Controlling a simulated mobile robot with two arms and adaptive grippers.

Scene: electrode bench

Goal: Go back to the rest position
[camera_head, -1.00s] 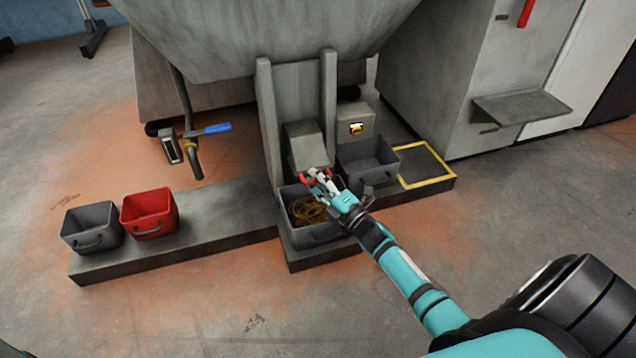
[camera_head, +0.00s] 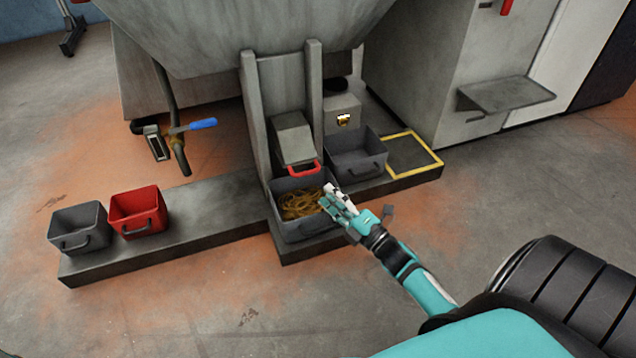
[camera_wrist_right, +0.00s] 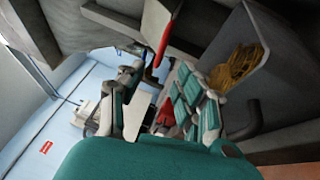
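My right gripper (camera_head: 336,200) is at the right rim of the grey bin (camera_head: 297,232), which holds brown-yellow stringy material (camera_head: 300,203). In the right wrist view my right gripper (camera_wrist_right: 160,105) has its fingers spread apart with nothing between them. The red handle (camera_head: 303,170) on the grey chute flap (camera_head: 293,140) is just beyond the gripper and apart from it. The red handle also shows in the wrist view (camera_wrist_right: 164,42), as does the stringy material (camera_wrist_right: 238,65). My left gripper is not in view.
A second grey bin (camera_head: 355,165) stands right of the chute, beside a yellow-framed square (camera_head: 412,155). A red bin (camera_head: 139,212) and a grey bin (camera_head: 78,228) stand on the left of the low plinth (camera_head: 200,228). A blue-handled valve (camera_head: 190,127) is behind. The front floor is clear.

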